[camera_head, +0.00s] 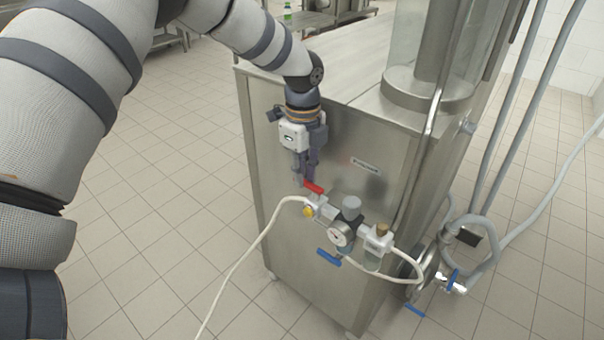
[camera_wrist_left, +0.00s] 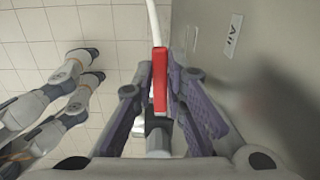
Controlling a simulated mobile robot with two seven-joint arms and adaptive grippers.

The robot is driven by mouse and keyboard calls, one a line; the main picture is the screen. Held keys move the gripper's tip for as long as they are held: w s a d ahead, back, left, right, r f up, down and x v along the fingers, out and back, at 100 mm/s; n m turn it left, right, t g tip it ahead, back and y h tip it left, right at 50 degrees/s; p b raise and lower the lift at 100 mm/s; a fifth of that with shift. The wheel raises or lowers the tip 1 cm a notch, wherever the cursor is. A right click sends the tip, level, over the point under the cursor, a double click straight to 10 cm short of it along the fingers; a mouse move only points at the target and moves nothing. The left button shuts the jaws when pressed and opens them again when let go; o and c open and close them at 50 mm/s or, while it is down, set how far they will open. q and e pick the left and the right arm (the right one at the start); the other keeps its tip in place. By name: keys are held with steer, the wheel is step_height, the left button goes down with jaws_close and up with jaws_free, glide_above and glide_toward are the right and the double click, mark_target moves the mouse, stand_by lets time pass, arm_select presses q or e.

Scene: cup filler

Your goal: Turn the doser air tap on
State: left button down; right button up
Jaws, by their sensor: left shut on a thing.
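The air tap has a red lever handle (camera_head: 313,188) on a pale valve body (camera_head: 318,203), mounted on the side of the steel machine. My left gripper (camera_head: 304,181) points down at the tap and is shut on the red handle. In the left wrist view the handle (camera_wrist_left: 160,80) lies between the two purple-grey finger pads, with its far end sticking out beyond them. The valve body is mostly hidden there by the handle and fingers. My right gripper is not in view.
A pressure gauge (camera_head: 341,236) and regulator sit right of the tap. A white hose (camera_head: 252,250) runs from the tap to the floor. Blue levers (camera_head: 328,257) show lower down. The steel side panel (camera_head: 270,130) stands close beside the gripper. The tiled floor at left is clear.

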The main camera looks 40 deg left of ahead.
arm_select(q)
steer(key=shift+m, duration=0.3)
steer(key=c, duration=1.6)
jaws_free()
steer(key=shift+w, duration=0.1)
step_height(320, 180, up, 12)
steer(key=shift+f, duration=0.1)
